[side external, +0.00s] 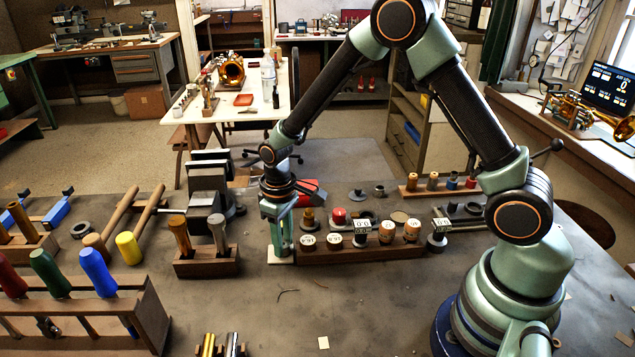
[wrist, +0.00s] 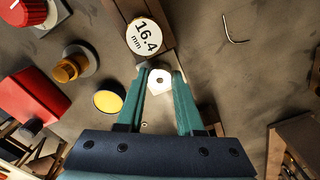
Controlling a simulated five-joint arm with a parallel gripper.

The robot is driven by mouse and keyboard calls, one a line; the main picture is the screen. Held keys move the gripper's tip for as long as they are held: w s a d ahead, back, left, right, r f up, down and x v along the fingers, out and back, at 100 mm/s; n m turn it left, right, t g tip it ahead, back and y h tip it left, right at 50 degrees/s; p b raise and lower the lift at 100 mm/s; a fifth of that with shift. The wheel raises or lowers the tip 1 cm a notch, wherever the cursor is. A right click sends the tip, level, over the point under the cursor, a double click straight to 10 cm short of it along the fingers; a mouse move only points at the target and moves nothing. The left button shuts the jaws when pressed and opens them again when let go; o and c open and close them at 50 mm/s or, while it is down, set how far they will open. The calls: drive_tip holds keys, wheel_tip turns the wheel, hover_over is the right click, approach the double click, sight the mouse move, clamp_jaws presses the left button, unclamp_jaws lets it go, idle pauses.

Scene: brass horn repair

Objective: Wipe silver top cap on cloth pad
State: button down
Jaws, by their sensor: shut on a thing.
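My gripper (side external: 281,246) points down at the left end of a wooden gauge rack, and its teal fingers also show in the wrist view (wrist: 160,74). In the side view the fingers hide the cap. The cloth pad (side external: 280,261) is a small cream patch on the bench right under the fingertips.
The wooden rack (side external: 345,256) with several labelled gauges stands close on the right. A wooden block (side external: 207,266) with two upright tools and a dark vise (side external: 208,195) stand left. Bench in front is mostly clear.

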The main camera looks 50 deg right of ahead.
idle(0.3)
drive_tip(key=shift+w+a+r, duration=0.1)
drive_tip(key=shift+w+a, duration=0.15)
drive_tip(key=shift+r, duration=2.4)
drive_tip(key=shift+d+r, duration=0.1)
drive_tip(key=shift+r, duration=0.05)
drive_tip(key=s+d+r+m, duration=0.2)
drive_tip(key=s+d+r, duration=0.3)
drive_tip(key=s+r, duration=0.3)
wheel_tip(320, 180, up, 4)
drive_tip(key=shift+s+d+f+m, duration=0.25)
drive_tip(key=shift+s+d+m, duration=0.1)
drive_tip(key=shift+m, duration=0.05)
